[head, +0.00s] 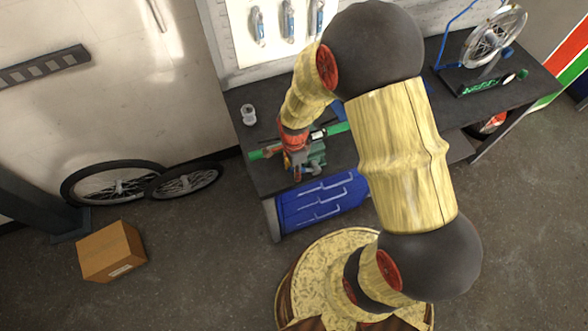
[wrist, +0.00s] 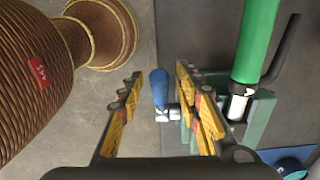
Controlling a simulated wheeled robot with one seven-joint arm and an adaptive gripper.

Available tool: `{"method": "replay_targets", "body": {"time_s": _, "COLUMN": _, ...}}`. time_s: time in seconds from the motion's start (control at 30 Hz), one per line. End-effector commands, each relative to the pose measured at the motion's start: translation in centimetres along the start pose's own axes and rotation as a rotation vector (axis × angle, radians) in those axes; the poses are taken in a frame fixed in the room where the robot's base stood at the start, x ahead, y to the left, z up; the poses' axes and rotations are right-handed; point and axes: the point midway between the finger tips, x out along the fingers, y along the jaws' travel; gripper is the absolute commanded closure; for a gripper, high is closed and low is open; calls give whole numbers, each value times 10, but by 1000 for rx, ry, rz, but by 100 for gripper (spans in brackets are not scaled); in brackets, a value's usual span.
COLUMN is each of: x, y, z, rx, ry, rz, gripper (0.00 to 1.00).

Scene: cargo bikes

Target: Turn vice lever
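The vice (head: 316,156) is green and sits at the front edge of the dark workbench. It also shows in the wrist view (wrist: 262,122), right of my gripper. Its lever (wrist: 159,86) has a blue grip and a metal joint at its lower end. My gripper (wrist: 160,80) is open, with one yellow finger left of the lever and one right of it. The lever stands between them, nearer the right finger, with a visible gap to the left one. Contact with the right finger cannot be told. In the head view my gripper (head: 293,155) is at the vice and hides part of it.
A green tube (wrist: 258,45) with a black and white end is at the vice. The workbench (head: 262,180) holds a small jar (head: 248,114) and a wheel stand (head: 490,50). Blue drawers (head: 318,202) are below. Wheels (head: 112,182) and a cardboard box (head: 111,251) are at left.

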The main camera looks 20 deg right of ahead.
Motion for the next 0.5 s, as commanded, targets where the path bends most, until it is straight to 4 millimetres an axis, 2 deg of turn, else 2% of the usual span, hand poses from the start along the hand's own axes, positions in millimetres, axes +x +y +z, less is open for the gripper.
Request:
{"method": "replay_targets", "body": {"time_s": 0.17, "x": 0, "y": 0, "z": 0, "rx": 0, "ry": 0, "rz": 0, "gripper": 66}}
{"method": "replay_targets", "body": {"time_s": 0.5, "x": 0, "y": 0, "z": 0, "rx": 0, "ry": 0, "rz": 0, "gripper": 86}}
